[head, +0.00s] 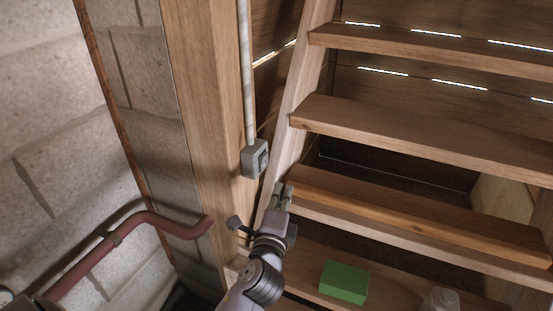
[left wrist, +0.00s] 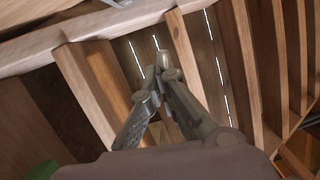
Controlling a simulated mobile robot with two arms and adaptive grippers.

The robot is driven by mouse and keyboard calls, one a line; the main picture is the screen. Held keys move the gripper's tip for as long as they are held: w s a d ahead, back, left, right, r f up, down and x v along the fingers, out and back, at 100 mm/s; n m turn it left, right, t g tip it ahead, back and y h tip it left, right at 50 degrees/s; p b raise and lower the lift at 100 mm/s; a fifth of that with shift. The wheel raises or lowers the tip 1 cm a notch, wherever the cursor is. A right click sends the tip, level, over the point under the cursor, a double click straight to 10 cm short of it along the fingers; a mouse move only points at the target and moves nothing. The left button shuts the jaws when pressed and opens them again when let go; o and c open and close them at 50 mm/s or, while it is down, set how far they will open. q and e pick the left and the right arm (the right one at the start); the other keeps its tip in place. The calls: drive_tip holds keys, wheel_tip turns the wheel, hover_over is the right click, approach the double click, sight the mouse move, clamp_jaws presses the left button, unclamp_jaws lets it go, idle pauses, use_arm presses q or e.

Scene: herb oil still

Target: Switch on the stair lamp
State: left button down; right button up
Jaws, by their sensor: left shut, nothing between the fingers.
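A grey switch box (head: 255,158) with a dark rocker or button on its right-hand face is fixed to the wooden post, at the lower end of a grey conduit (head: 245,75). My left gripper (head: 281,188) is just below and to the right of the box in the head view, beside the stair stringer, and appears apart from the box. Its fingers are closed together and empty, and they also show in the left wrist view (left wrist: 166,68). I cannot make out the switch box for certain in the left wrist view. No lamp is in view, and neither is my right gripper.
Wooden stair treads (head: 420,135) fill the right side. A green block (head: 344,282) and a clear jar (head: 440,300) stand on a low tread. A red pipe with a bent end (head: 130,225) runs along the block wall (head: 50,110) at the left.

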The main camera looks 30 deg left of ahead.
sight(264, 162)
use_arm(q)
drive_tip(key=w+a+p, duration=0.3)
drive_tip(key=w+a, duration=0.3)
drive_tip(key=w, duration=0.3)
drive_tip(key=shift+a+r, duration=0.4)
